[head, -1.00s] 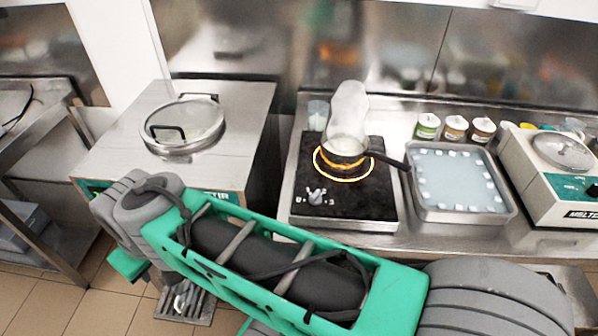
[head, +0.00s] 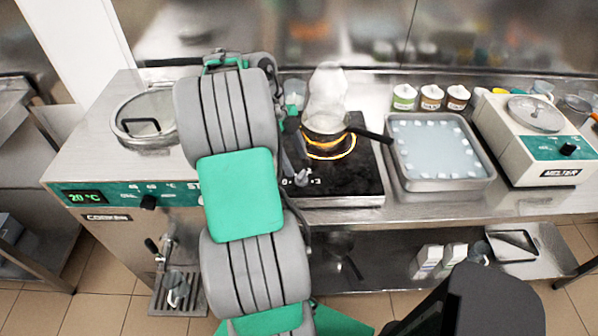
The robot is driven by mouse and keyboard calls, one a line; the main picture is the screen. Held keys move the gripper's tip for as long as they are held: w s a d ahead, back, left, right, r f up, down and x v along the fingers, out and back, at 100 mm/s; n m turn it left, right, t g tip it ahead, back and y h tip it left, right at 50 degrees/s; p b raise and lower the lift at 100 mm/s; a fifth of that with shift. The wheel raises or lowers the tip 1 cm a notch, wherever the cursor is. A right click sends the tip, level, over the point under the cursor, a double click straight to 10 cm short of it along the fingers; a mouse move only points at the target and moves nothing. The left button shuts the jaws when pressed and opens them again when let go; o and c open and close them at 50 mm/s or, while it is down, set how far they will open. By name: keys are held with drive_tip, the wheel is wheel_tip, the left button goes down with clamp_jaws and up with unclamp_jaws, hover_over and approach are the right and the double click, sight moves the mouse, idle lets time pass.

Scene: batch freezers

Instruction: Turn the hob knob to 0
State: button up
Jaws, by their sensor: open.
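The hob (head: 345,187) is a black plate on the steel counter. Its small grey knob (head: 302,177) is at the front left, between printed marks that look like 0 on the left and 3 on the right; its exact pointing is too small to read. An orange ring glows around a small pan (head: 325,123) with a black handle, and a pale steam-like plume rises from it. My gripper (head: 287,122) is open at the hob's left edge, behind and left of the knob and apart from it. My arm hides much of it, and its fingertips are not clear.
A steel tray (head: 440,184) with pale liquid stands right of the hob. Several small jars (head: 431,97) stand behind it, and a melter (head: 545,165) is farther right. A cooker (head: 100,170) with a round lid is at left, partly behind my arm. A glass (head: 294,95) stands behind the hob.

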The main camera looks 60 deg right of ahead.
sight(301, 174)
drive_tip(key=x, duration=0.4)
clamp_jaws()
idle(0.5)
